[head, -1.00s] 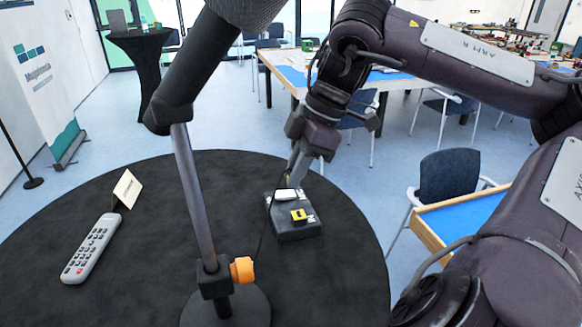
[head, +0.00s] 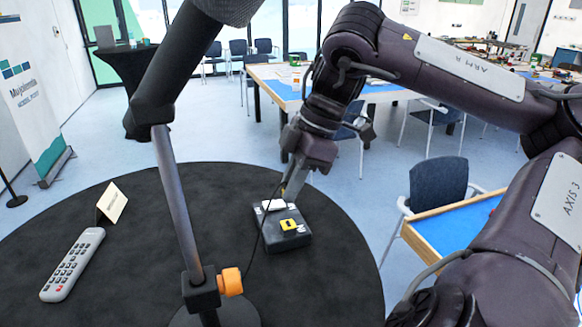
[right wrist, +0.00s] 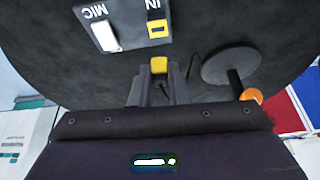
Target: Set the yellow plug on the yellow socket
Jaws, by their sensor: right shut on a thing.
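The yellow socket (head: 288,225) is a square yellow frame on top of a dark box (head: 290,243). In the right wrist view the socket (right wrist: 158,29) sits beside the letters IN. The yellow plug (right wrist: 159,65) is between the fingertips of my right gripper (right wrist: 158,80), which is shut on it. The plug shows just below the box's edge in that view, apart from the socket. In the head view my right gripper (head: 291,192) is at the far side of the box, and the plug cannot be made out clearly. My left gripper is not in view.
A white part (right wrist: 103,35) marked MIC is beside the socket. A thin black cable (head: 261,215) hangs near the box. A microphone stand (head: 180,215) with an orange knob rises left of it.

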